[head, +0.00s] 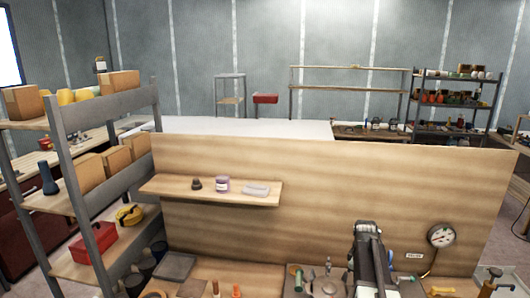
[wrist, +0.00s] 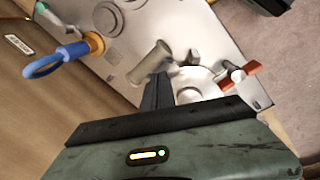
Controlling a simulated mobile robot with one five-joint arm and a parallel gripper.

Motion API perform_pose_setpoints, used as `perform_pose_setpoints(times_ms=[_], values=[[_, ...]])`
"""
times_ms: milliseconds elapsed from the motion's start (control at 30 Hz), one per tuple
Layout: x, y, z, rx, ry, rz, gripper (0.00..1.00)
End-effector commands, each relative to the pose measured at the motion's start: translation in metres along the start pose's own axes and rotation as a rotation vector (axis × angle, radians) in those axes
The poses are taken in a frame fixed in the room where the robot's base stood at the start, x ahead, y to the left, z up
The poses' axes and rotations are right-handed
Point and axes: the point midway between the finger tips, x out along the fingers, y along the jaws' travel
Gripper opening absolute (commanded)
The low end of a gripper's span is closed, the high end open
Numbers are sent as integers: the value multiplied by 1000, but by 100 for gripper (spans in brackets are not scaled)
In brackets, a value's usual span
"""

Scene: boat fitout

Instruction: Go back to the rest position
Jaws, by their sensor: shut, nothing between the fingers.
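My gripper (wrist: 157,95) shows in the wrist view with its dark fingers together and nothing between them. It is over a pale work surface (wrist: 118,55) with fittings on it. A grey cylinder (wrist: 150,62) lies just beyond the fingertips; I cannot tell whether they touch it. In the head view my arm stands upright in front of the wooden panel (head: 330,190), and the fingertips cannot be made out.
A blue ring with an orange collar (wrist: 62,58) and a red-handled valve (wrist: 238,76) are near my gripper. A gauge (head: 441,236) is on the panel. A small shelf (head: 215,192) holds a purple jar (head: 222,184). A loaded rack (head: 62,130) stands at left.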

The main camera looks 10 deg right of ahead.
Motion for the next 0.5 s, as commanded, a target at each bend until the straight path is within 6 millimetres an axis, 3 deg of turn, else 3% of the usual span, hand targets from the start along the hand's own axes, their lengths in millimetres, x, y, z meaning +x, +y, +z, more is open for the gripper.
perform_pose_setpoints(times_ms=[33, 200, 333, 500], values=[[-5, -38, -24, 60, 10, -12, 0], [-20, -139, -87, 320, 21, -59, 0], [-29, -204, -114, 482, 16, -90, 0], [-40, -280, -133, 668, -2, -123, 0]])
